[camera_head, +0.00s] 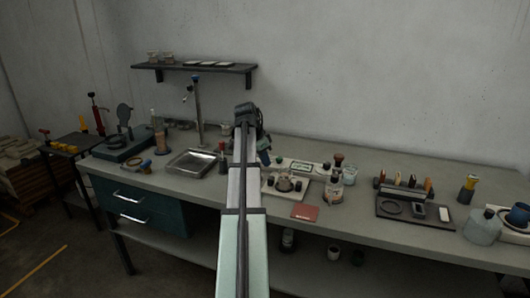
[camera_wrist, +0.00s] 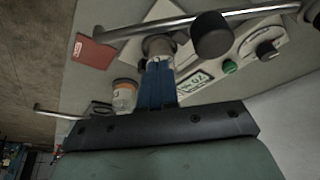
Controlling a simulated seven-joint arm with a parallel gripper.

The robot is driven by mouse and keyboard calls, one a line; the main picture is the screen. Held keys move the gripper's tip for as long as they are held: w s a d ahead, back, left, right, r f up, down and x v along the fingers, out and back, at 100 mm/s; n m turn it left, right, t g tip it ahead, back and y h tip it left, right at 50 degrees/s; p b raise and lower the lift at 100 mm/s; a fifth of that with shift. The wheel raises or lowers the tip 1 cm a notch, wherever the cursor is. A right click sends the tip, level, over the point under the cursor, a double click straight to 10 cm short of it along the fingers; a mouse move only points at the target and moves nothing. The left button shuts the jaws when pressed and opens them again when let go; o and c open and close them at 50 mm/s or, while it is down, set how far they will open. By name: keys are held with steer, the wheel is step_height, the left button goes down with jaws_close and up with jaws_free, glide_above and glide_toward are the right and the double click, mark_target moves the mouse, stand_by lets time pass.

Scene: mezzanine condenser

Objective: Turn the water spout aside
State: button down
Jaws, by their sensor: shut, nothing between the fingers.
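The metal sink basin (camera_head: 176,168) is set in the bench in front of the tap. A pale board (camera_head: 293,196) with small vessels and a red booklet (camera_head: 305,212) lie near my gripper. A dark tray (camera_head: 392,214) stands at right. A wall shelf (camera_head: 195,68) is above.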

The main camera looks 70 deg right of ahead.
steer(key=shift+w+a+f, duration=0.25)
steer(key=shift+w+a, duration=0.7)
steer(key=shift+a, duration=0.15)
steer(key=shift+w+a, duration=0.55)
steer(key=shift+a, duration=0.05)
steer(key=w+a, duration=0.4)
steer(key=w, duration=0.5)
steer(key=shift+w, duration=0.25)
steer(key=shift+w+a, duration=0.1)
steer(key=shift+w, duration=0.1)
steer(key=s, duration=0.5)
steer(key=w+r, duration=0.3)
steer(key=r, duration=0.7)
steer(key=shift+w+r, duration=0.15)
steer(key=shift+w, duration=0.2)
